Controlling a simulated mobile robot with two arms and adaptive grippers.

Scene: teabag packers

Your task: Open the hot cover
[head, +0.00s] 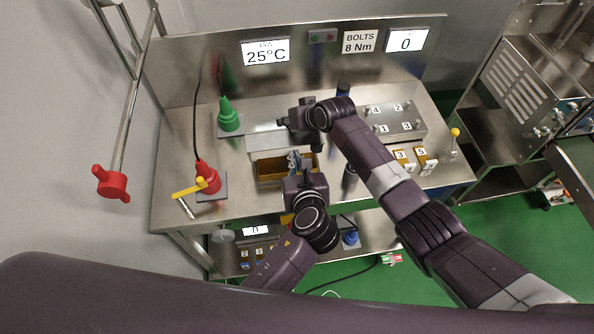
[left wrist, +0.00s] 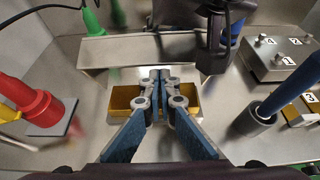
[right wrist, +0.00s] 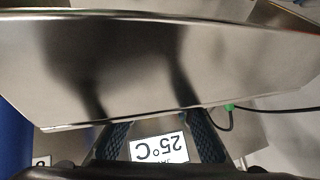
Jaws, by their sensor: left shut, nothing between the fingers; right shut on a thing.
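The hot cover looks like a flat grey metal plate (head: 265,142) at the back of an open box with a yellow inside (head: 268,182). The cover also shows in the left wrist view (left wrist: 118,48) and fills much of the right wrist view (right wrist: 165,65). My right gripper (head: 286,122) is shut on the cover near its back right; its fingertips are partly hidden behind the plate in the right wrist view. My left gripper (head: 293,158) is shut and empty over the box; its closed blue fingers show in the left wrist view (left wrist: 160,80) between two yellow parts of the box.
A green-handled tool (head: 229,117) and a red-handled tool (head: 208,178) stand to the left. A blue-handled tool (left wrist: 288,88) stands close on the right. A plate with numbered bolts (head: 385,114) and yellow blocks (head: 404,164) lie further right. The 25°C display (head: 265,52) is behind.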

